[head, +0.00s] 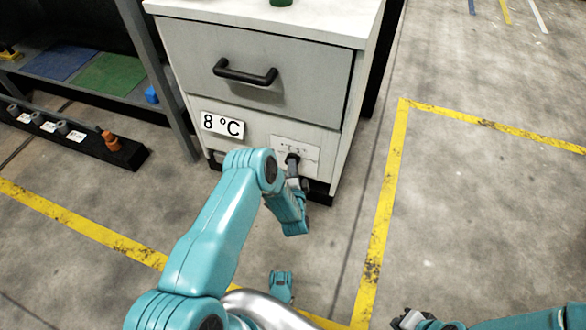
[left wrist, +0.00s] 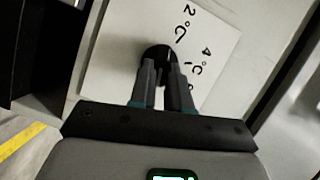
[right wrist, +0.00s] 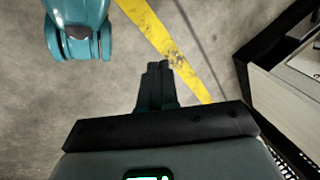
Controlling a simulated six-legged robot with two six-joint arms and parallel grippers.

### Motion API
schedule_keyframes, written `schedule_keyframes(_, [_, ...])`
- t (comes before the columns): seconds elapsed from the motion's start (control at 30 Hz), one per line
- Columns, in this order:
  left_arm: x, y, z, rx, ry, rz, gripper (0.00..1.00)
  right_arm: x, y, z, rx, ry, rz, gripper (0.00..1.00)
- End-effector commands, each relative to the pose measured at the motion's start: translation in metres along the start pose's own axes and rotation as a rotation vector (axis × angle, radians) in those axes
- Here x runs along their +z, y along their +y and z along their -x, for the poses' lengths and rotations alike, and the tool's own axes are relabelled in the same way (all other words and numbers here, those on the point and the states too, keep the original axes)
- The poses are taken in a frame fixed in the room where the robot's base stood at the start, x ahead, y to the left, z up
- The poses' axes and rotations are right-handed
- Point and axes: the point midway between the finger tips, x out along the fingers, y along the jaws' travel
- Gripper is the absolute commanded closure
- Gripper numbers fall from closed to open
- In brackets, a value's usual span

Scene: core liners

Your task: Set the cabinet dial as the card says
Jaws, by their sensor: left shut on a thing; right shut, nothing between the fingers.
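The cabinet (head: 255,95) stands ahead with a black drawer handle. A white card (head: 222,125) on its front reads "8 °C". The black dial (head: 292,158) is on a pale plate (head: 308,152) low on the front. My left gripper (head: 298,178) is at the dial. In the left wrist view its fingers (left wrist: 166,82) are shut on the black dial (left wrist: 158,54); the plate (left wrist: 115,50) shows "2 °C" and "4 °C". The dial's pointer and other marks are hidden or unclear. My right gripper (right wrist: 155,85) is shut and empty, over the floor, away from the cabinet.
A shelf with blue (head: 60,62) and green (head: 110,73) mats stands to the left. A dark rack (head: 75,140) with several labelled pieces lies before it. Yellow lines (head: 384,210) mark the floor.

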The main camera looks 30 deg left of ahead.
Motion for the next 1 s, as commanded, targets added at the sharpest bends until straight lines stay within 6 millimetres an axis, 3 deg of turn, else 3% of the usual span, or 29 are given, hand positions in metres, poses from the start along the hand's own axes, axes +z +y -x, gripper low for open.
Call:
schedule_keyframes(0.03, [-0.001, 0.000, 0.000, 0.001, 0.002, 0.000, 1.00, 0.000, 0.000, 0.000, 0.000, 0.000, 0.000, 1.00])
schedule_keyframes(0.07, [-0.001, 0.000, 0.000, 0.001, 0.002, 0.001, 0.77, 0.000, 0.000, 0.000, 0.000, 0.000, 0.000, 1.00])
schedule_keyframes(0.1, [-0.001, 0.000, 0.000, 0.001, 0.002, 0.001, 0.64, 0.000, 0.000, 0.000, 0.000, 0.000, 0.000, 1.00])
schedule_keyframes(0.13, [-0.001, 0.000, 0.000, 0.001, 0.002, 0.001, 0.57, 0.000, 0.000, 0.000, 0.000, 0.000, 0.000, 1.00])
schedule_keyframes(0.43, [-0.001, 0.000, 0.001, 0.001, 0.001, 0.001, 0.57, 0.000, 0.000, 0.001, 0.000, -0.001, 0.000, 1.00])
schedule_keyframes(0.57, [-0.001, -0.002, 0.014, 0.004, 0.002, 0.001, 0.57, 0.003, -0.003, 0.009, 0.001, -0.013, -0.003, 1.00])
schedule_keyframes(1.0, [-0.002, -0.003, 0.130, 0.007, 0.004, -0.002, 0.57, 0.022, -0.020, 0.051, 0.001, -0.082, -0.003, 1.00])
